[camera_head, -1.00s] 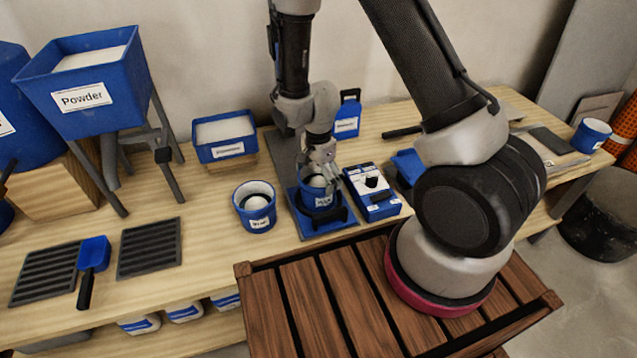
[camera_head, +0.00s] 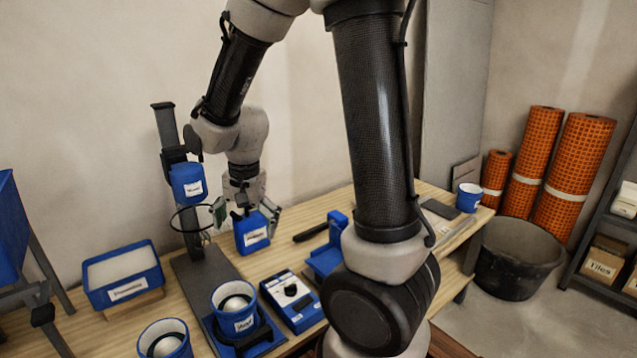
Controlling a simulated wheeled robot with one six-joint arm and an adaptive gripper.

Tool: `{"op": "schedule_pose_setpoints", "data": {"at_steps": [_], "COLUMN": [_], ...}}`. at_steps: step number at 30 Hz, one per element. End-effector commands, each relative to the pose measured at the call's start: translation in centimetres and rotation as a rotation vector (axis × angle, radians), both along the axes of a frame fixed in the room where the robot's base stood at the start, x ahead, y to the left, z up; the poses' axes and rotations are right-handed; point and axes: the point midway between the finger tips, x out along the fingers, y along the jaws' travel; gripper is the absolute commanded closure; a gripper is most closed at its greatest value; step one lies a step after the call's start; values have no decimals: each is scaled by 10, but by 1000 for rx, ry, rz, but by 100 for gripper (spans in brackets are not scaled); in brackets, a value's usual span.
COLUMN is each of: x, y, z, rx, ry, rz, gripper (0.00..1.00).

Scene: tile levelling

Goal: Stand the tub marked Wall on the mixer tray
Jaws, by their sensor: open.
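A blue tub with a white label (camera_head: 234,308) stands upright on the mixer tray (camera_head: 262,343) at the front of the mixer's dark base. Its label is short and too small to read surely; a pale round lump shows inside. A second blue tub (camera_head: 165,342) stands to its left, cut off by the bottom edge, its label out of view. The mixer's blue head (camera_head: 187,182) and black ring (camera_head: 190,219) are on the post behind. My gripper (camera_head: 246,212) is open, apart from both tubs, above and behind the tray, by a blue container.
The labelled blue container (camera_head: 253,236) stands behind the tray, close to my fingers. A blue control box (camera_head: 291,301) sits right of the tray. A blue bin of pale material (camera_head: 124,275) stands left. A small blue-and-white tub (camera_head: 468,197) is at the far right.

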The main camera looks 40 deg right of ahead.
Motion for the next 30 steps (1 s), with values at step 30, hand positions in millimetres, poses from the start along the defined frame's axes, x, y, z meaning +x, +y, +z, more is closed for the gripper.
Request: {"op": "schedule_pose_setpoints", "data": {"at_steps": [30], "x": [-170], "y": [-94], "z": [156], "rx": [-223], "ry": [-257], "rz": [778], "gripper": [0]}}
